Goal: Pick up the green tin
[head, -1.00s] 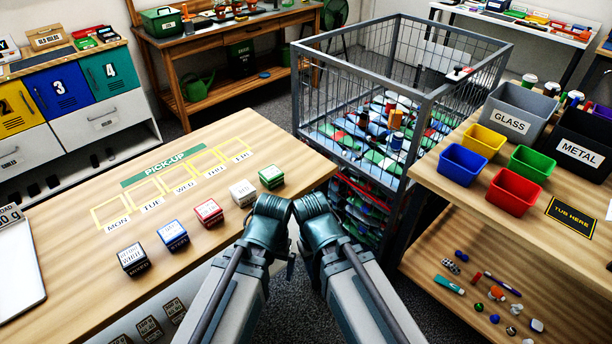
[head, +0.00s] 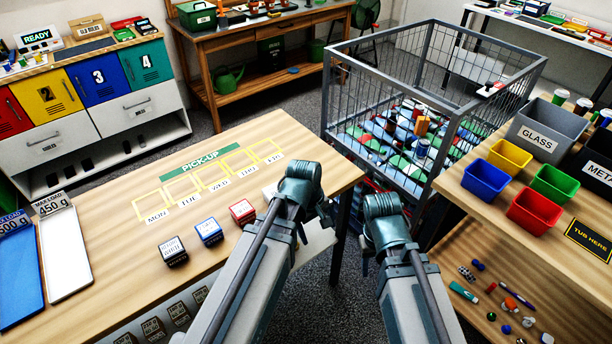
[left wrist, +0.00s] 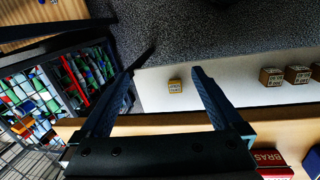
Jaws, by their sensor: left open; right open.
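The green tin is not visible now; my left arm covers the right end of the pick-up table, where it stood earlier. My left gripper (head: 303,190) is over that end in the head view, with its fingers mostly hidden. The left wrist view shows its two fingers (left wrist: 160,80) apart, with nothing held between them. A black tin (head: 173,251), a blue tin (head: 208,231) and a red tin (head: 242,211) stand in a row to the left. A sliver of the white tin (head: 270,190) shows beside my arm. My right gripper (head: 383,210) is right of the table edge, apart from the tins.
A wire cage (head: 430,95) of mixed items stands behind the right gripper. The sorting table (head: 465,190) with coloured bins is on the right. A white pad (head: 64,255) lies at the table's left. A shelf under the table shows small boxes (left wrist: 175,87) in the left wrist view.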

